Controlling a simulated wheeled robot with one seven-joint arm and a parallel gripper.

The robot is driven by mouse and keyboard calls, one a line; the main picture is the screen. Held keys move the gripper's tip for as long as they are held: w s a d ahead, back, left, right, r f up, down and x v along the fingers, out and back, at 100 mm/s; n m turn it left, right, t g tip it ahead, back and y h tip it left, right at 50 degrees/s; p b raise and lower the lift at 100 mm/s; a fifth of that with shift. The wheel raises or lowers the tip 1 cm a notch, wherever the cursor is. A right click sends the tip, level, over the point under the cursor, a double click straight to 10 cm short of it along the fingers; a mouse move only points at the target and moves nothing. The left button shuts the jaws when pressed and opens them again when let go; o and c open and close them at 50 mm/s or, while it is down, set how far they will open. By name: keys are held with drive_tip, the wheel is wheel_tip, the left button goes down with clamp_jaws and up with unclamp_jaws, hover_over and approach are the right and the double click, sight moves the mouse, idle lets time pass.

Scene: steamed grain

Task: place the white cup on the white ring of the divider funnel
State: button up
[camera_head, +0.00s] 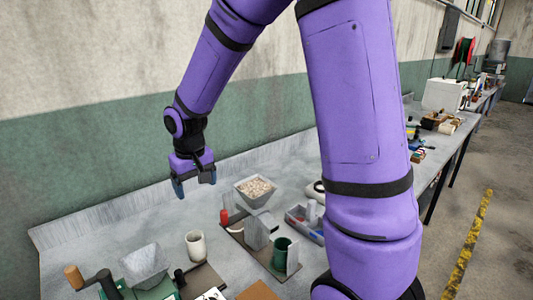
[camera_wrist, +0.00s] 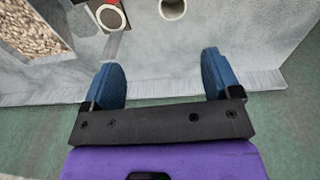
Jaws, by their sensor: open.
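The white cup (camera_head: 196,246) stands upright on the grey bench, left of the divider funnel (camera_head: 257,233). Its round mouth shows at the top edge of the wrist view (camera_wrist: 172,8). A white ring (camera_wrist: 110,17) with red beside it shows at the top of the wrist view, left of the cup. In the head view, the ring is small and partly hidden near a red part (camera_head: 224,216). My gripper (camera_head: 195,183) is open and empty, above the bench and behind the cup, near the wall. Its two blue fingers are apart in the wrist view (camera_wrist: 163,76).
A grey tray of grain (camera_head: 257,190) stands behind the divider. A green cup (camera_head: 281,249) is at its front right. A hand-cranked device with a grey hopper (camera_head: 145,262) stands at front left. The bench toward the wall is clear.

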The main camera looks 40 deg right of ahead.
drive_tip(key=s+d+r+t, duration=0.1)
drive_tip(key=s+r+t, duration=0.1)
drive_tip(key=s+r, duration=0.6)
drive_tip(key=s+d+r+t, duration=0.2)
drive_tip(key=s+r, duration=0.6)
drive_tip(key=s, duration=0.8)
drive_tip(key=shift+s+r, duration=0.15)
drive_tip(key=shift+r, duration=0.25)
drive_tip(key=shift+o, duration=0.6)
drive_tip(key=shift+s+d, duration=0.1)
drive_tip(key=shift+s, duration=0.25)
drive_tip(key=m+g+y, duration=0.1)
drive_tip(key=m+g, duration=0.3)
drive_tip(key=g, duration=0.2)
hover_over(195, 239)
drive_tip(key=s, duration=0.1)
wheel_tip(195, 239, down, 27)
drive_tip(key=f, duration=0.3)
drive_tip(key=s+f, duration=0.1)
drive_tip(key=f, duration=0.7)
drive_tip(key=shift+s+a, duration=0.15)
drive_tip(key=shift+a, duration=0.25)
